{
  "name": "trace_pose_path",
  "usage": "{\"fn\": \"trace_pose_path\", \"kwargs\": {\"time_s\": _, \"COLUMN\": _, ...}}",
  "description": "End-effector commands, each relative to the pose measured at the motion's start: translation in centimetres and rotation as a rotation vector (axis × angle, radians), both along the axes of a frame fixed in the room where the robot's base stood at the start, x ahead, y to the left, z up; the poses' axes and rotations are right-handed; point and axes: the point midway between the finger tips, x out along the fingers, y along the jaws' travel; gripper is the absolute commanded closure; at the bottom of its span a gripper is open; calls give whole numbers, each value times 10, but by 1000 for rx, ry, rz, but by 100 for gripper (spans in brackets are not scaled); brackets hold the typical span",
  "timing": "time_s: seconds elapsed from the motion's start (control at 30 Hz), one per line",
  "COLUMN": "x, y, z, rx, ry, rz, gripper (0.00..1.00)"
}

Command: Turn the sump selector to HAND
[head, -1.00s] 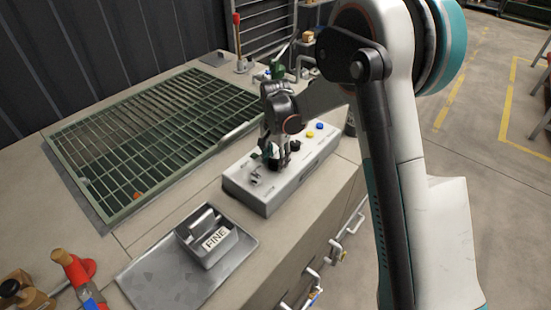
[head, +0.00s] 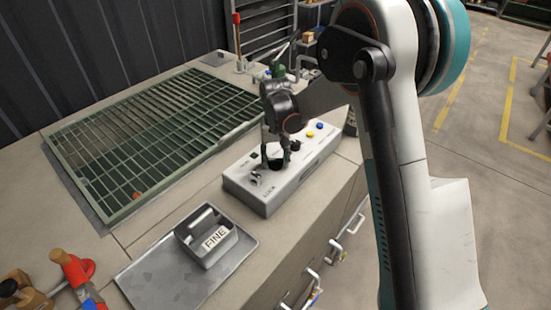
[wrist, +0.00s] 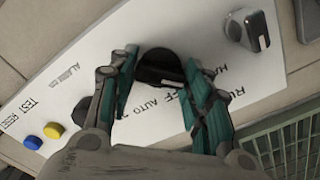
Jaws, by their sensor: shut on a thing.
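The black selector knob (wrist: 158,68) sits on the pale control panel (head: 240,186), with the words AUTO and OFF and part of HAND printed beside it in the wrist view. A short white mark on the knob's near side faces the AUTO and OFF lettering; its exact setting is hard to tell. My gripper (wrist: 160,72) has one finger on each side of the knob and is shut on it. In the head view my gripper (head: 277,158) points down onto the panel, and its fingers partly hide the knob.
A grey switch (wrist: 248,30) stands beside the knob. On the other side are a dark knob (wrist: 82,111), a yellow button (wrist: 53,130) and a blue button (wrist: 32,142). A green grating (head: 140,140) lies behind.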

Motion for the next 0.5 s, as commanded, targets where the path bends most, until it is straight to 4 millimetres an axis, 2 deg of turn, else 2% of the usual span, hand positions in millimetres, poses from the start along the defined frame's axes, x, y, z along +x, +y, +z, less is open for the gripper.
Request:
{"fn": "trace_pose_path", "kwargs": {"time_s": 0.23, "x": 0, "y": 0, "z": 0, "rx": 0, "ry": -1, "rz": 161, "gripper": 79}}
{"fn": "trace_pose_path", "kwargs": {"time_s": 0.5, "x": 0, "y": 0, "z": 0, "rx": 0, "ry": -1, "rz": 254, "gripper": 79}}
